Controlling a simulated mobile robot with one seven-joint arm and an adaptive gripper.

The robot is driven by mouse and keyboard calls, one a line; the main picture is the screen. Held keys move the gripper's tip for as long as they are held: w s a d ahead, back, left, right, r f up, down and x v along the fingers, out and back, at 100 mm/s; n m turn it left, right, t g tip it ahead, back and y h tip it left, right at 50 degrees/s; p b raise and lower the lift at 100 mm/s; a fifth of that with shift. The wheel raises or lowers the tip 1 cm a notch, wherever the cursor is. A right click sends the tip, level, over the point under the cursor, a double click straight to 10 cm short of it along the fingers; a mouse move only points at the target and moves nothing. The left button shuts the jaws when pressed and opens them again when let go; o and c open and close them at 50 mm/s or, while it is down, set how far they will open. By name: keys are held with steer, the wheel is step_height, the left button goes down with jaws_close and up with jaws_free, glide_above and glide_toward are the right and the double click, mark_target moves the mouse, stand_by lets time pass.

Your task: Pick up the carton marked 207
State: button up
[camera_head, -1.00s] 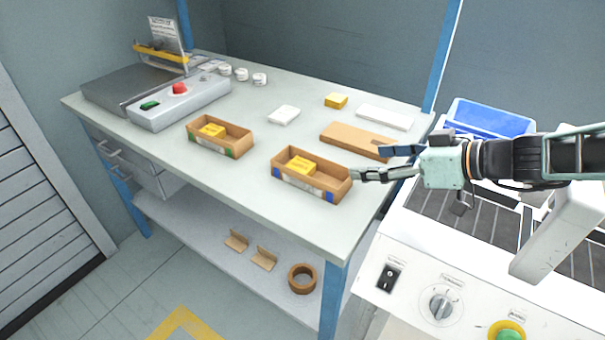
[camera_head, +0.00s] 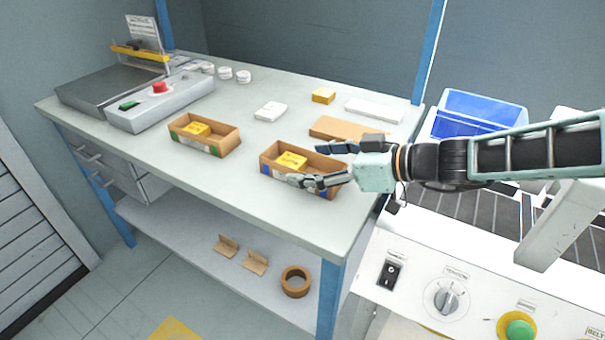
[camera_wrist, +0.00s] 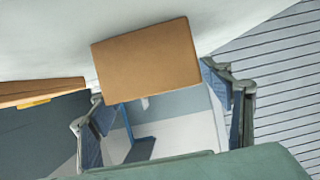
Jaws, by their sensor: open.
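Two open brown cartons with yellow boxes inside lie on the bench: a left one with green corner marks (camera_head: 204,136) and a nearer right one with blue corner marks (camera_head: 275,173). No number is legible, so I cannot tell which is 207. My gripper (camera_head: 328,165) is open at the right end of the blue-marked carton, one finger behind it and one in front, partly hiding it. In the wrist view, a plain brown carton face (camera_wrist: 147,56) stands centrally ahead of my open fingers; it appears to be that carton's end. I cannot tell whether they touch.
A flat brown box (camera_head: 345,128) lies just behind my gripper. A white box (camera_head: 374,109), a yellow box (camera_head: 323,96) and a white item (camera_head: 271,111) lie further back. A blue bin (camera_head: 480,113) is at right. The bench's front strip is clear.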

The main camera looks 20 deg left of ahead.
steer(key=shift+x, duration=1.3)
steer(key=shift+c, duration=0.5)
steer(key=c, duration=1.2)
steer(key=shift+o, duration=0.2)
steer(key=shift+r, duration=0.15)
